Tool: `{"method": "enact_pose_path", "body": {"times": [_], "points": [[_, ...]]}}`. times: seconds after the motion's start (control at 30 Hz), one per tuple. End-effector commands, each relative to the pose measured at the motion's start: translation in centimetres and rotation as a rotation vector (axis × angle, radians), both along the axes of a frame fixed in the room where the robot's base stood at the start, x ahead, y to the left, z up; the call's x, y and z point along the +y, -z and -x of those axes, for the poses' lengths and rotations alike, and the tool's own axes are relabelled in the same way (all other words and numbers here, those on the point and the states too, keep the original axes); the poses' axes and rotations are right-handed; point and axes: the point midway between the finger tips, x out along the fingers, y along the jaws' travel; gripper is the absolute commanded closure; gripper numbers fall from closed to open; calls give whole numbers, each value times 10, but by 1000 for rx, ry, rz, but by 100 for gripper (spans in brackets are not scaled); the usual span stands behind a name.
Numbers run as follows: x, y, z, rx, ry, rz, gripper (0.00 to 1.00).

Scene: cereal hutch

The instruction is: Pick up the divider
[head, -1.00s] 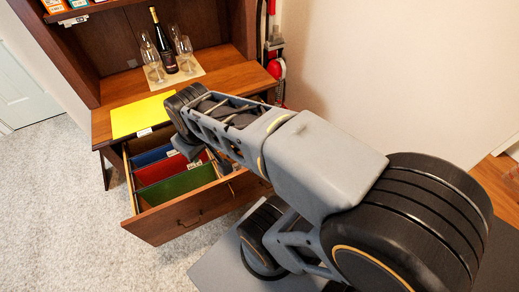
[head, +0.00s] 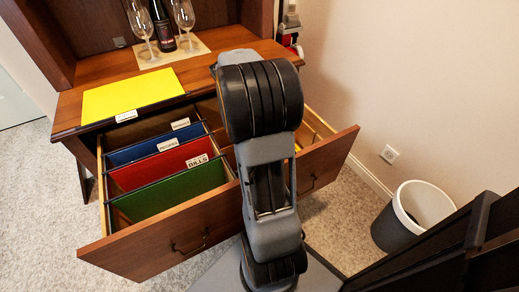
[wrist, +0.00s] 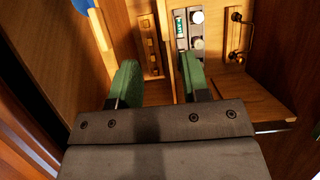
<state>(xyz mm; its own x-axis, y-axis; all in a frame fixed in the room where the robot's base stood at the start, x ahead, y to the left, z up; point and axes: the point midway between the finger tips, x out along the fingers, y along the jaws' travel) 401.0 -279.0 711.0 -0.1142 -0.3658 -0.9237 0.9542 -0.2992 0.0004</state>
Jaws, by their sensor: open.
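A flat yellow divider (head: 133,95) with a white label tab lies on the hutch's counter, its front edge near the counter edge, above the open drawer. Other dividers stand upright in the drawer: blue (head: 155,149), red (head: 150,170) with a tab reading BILLS, and green (head: 170,192). In the wrist view my gripper (wrist: 158,75) is open, with green-faced fingers apart and nothing visible between them. It points at wooden drawer compartments, and no yellow divider shows there. In the head view my arm hides the gripper.
The open drawer (head: 190,245) juts out in front of the hutch. Two wine glasses and a dark bottle (head: 162,28) stand on a mat behind the divider. A bin (head: 412,215) stands at the right by the wall. The wrist view shows a wooden compartment with small items (wrist: 196,30).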

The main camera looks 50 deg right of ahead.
Motion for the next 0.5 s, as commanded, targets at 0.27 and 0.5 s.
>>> {"method": "enact_pose_path", "body": {"times": [0.27,0.5], "points": [[-22,49,9,3,8,-1,57],[-28,65,11,1,6,0,57]]}}
